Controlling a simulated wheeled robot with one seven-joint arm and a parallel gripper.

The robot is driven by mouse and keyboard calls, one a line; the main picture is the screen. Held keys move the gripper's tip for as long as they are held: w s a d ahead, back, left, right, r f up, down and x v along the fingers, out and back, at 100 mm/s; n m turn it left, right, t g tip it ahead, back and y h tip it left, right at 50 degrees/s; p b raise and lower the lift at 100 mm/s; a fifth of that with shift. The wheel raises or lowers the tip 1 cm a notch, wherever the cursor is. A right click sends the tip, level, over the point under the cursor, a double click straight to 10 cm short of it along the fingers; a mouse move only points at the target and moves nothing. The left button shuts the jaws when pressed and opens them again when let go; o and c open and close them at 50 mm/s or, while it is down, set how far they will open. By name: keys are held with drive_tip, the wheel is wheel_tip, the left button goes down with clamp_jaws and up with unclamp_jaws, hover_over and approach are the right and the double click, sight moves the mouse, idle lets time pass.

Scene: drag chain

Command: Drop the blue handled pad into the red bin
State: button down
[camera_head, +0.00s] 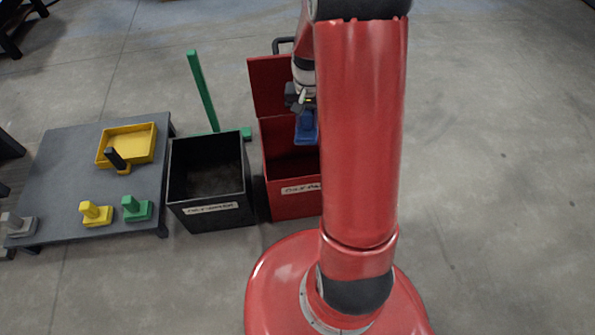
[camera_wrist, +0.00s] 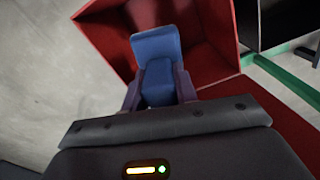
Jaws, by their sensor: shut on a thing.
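The blue handled pad (camera_head: 307,127) hangs from my gripper (camera_head: 303,103), over the opening of the red bin (camera_head: 292,199). In the wrist view the blue pad (camera_wrist: 157,62) sits between the two fingers of my gripper (camera_wrist: 160,88), which are shut on its handle. The red bin (camera_wrist: 222,30) lies beyond and below it in that view, with its inner walls showing. The red bin has a raised lid (camera_head: 270,85) at its back. My arm hides the bin's right part.
A black bin (camera_head: 211,217) stands just left of the red bin, with a green post (camera_head: 202,90) behind. A grey table (camera_head: 75,180) further left holds a yellow tray (camera_head: 140,141), a yellow handled pad (camera_head: 96,212), a green one (camera_head: 137,208) and a grey one (camera_head: 18,225). Floor at right is clear.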

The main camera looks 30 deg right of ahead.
sight(308, 132)
drive_tip(key=shift+d+f, duration=0.2)
drive_tip(key=shift+d, duration=0.05)
wheel_tip(308, 132, down, 6)
drive_tip(key=b, duration=0.4)
drive_tip(key=shift+s+r+b, duration=0.15)
drive_tip(key=shift+b, duration=0.15)
drive_tip(key=c, duration=1)
unclamp_jaws()
drive_tip(key=shift+r, duration=0.1)
wheel_tip(308, 132, up, 8)
drive_tip(key=shift+f+p, duration=0.15)
drive_tip(key=shift+p, duration=0.8)
